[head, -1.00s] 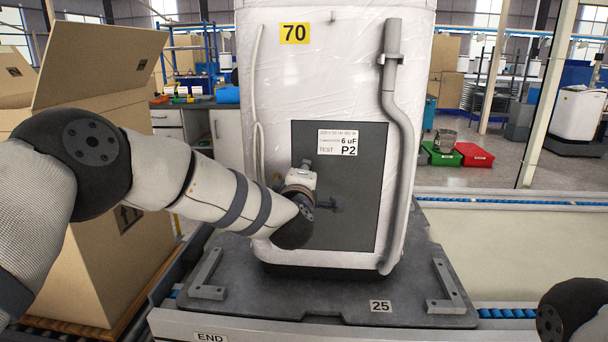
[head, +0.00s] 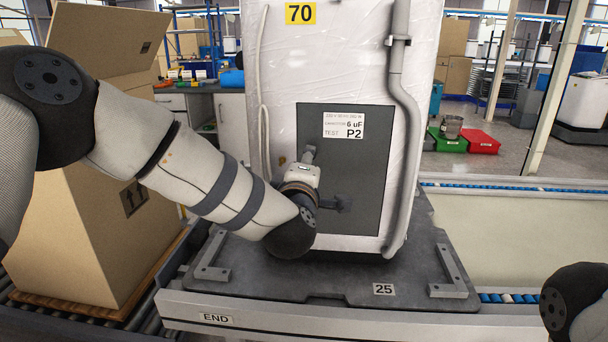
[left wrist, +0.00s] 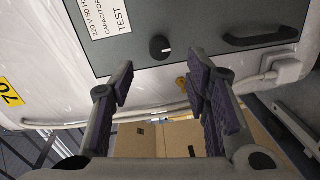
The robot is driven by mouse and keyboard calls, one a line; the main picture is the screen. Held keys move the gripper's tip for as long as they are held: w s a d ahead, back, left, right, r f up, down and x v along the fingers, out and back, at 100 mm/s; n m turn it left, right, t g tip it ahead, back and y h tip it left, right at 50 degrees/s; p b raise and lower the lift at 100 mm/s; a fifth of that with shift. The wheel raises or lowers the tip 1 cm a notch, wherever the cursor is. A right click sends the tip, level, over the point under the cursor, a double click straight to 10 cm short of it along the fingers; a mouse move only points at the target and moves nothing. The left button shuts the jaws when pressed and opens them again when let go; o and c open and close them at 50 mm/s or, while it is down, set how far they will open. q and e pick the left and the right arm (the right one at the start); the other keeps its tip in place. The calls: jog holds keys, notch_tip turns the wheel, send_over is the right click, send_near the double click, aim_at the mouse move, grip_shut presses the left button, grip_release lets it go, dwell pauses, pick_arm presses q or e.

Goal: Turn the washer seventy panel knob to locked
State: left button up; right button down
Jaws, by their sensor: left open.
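The washer (head: 275,80), wrapped in clear film and marked 70, stands upright with its dark grey panel (head: 365,170) facing me. A white label (head: 343,125) sits high on the panel. The small black knob (left wrist: 160,47) shows in the left wrist view, between the label and a black bar handle (left wrist: 260,40). The knob's pointer mark is too small to read surely. My left gripper (left wrist: 160,70) is open and empty, its fingertips on either side below the knob in that view, apart from it. In the head view my left wrist hides the knob. My right gripper is out of view.
The washer stands on a dark pallet (head: 300,284) marked 25, with metal brackets. A grey hose (head: 398,110) runs down its right side. An open cardboard box (head: 100,235) stands at the left, close to my left arm. Red (head: 478,142) and green bins lie at the right back.

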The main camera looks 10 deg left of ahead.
pick_arm(q)
jog(key=s, duration=0.6)
jog(key=shift+r, duration=0.2)
jog(key=s+a+f+m+g+h, duration=0.1)
jog(key=s+a+f+m+g, duration=0.15)
jog(key=s+f, duration=0.6)
jog(key=s+a+f+m+g, duration=0.1)
jog(key=s+f+m+g, duration=0.35)
jog(key=f, duration=0.75)
jog(key=s+a+f+m+g+h, duration=0.1)
jog(key=s+f+m+g, duration=0.2)
jog(key=s+f, duration=0.55)
jog(key=s+a+f+m+g, duration=0.2)
jog(key=s+a+g, duration=0.1)
jog(key=s, duration=0.6)
jog(key=s+a+f+m+g+y, duration=0.1)
jog(key=s+a+f+m+g, duration=0.1)
jog(key=s, duration=0.8)
jog(key=s+a+f+m+g, duration=0.2)
jog(key=s+a+f+g, duration=0.2)
jog(key=s, duration=0.6)
jog(key=shift+s+a+g+p, duration=0.15)
jog(key=shift+a+g+p, duration=0.25)
jog(key=shift+a, duration=0.2)
